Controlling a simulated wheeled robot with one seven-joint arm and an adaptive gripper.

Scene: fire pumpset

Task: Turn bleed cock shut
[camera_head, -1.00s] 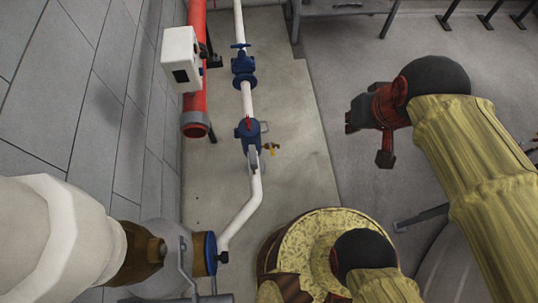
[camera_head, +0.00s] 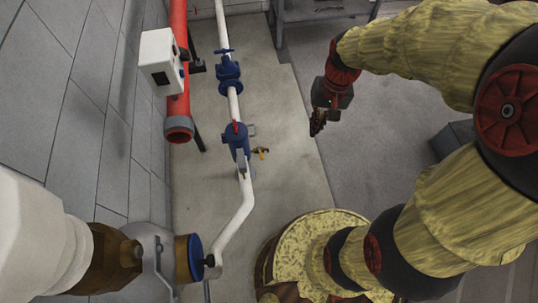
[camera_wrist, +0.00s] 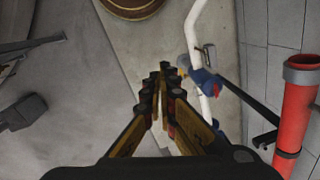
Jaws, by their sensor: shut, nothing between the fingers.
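The bleed cock (camera_head: 261,152) is a small brass fitting with a yellow handle, on the right side of a blue valve body (camera_head: 236,138) on the white pipe. My gripper (camera_head: 318,122) is to the right of the cock, apart from it in the head view, with its fingers pointing down. In the wrist view the fingers (camera_wrist: 163,68) are closed together and empty. A small brass-coloured part shows just right of the fingertips there, beside the blue body (camera_wrist: 203,82). The fingers partly block that area, and the handle's angle is hard to read.
The white pipe (camera_head: 244,205) runs down to a larger pump fitting at lower left. A red pipe (camera_head: 179,110) and a white box (camera_head: 160,58) stand by the tiled wall. A blue valve (camera_head: 229,72) sits farther up the pipe. Open floor lies right of the pipe.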

